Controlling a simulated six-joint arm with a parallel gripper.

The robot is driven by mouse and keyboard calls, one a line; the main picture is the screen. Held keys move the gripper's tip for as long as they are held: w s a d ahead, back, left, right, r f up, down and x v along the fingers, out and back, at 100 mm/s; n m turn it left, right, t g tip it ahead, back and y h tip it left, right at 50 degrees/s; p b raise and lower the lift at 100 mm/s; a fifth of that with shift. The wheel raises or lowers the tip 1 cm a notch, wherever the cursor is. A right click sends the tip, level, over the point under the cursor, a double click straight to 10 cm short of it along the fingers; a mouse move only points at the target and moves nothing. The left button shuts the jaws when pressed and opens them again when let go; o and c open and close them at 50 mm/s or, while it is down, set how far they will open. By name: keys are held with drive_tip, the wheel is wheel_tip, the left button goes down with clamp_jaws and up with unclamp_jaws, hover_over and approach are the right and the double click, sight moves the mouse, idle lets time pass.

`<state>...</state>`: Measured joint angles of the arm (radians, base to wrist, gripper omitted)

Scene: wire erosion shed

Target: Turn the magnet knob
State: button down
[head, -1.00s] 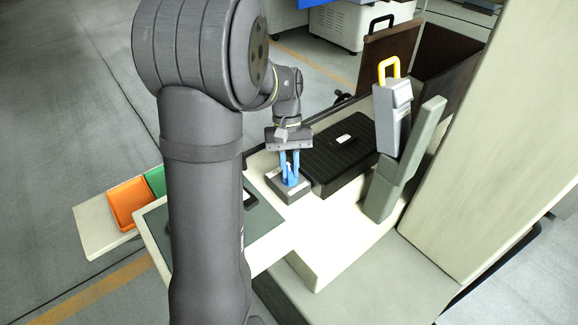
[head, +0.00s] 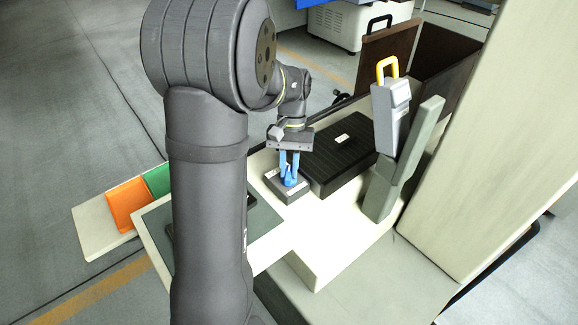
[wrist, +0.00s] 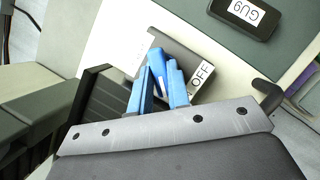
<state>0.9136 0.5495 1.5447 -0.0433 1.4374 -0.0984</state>
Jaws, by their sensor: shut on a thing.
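A small grey block (head: 287,191) sits on the pale bench beside the black ribbed plate. The blue magnet knob (head: 290,181) stands on its top. In the wrist view the block (wrist: 190,56) carries a white label reading OFF, and the knob (wrist: 157,66) shows between my fingers. My gripper (head: 289,172) points down over the block, its blue fingers shut on the knob. It also shows in the wrist view (wrist: 161,80). The fingers hide part of the knob, so I cannot read its exact angle.
The black ribbed plate (head: 338,152) lies right of the block. A grey device with a yellow handle (head: 390,110) stands in a grey-green holder (head: 402,175). Orange (head: 128,203) and green (head: 158,181) trays lie at the left.

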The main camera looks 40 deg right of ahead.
drive_tip(key=c, duration=1.4)
unclamp_jaws()
drive_tip(key=shift+o, duration=0.2)
drive_tip(key=v, duration=1.7)
drive_tip(key=shift+w+r, duration=0.2)
drive_tip(key=x, duration=1.7)
drive_tip(key=shift+s+f, duration=0.2)
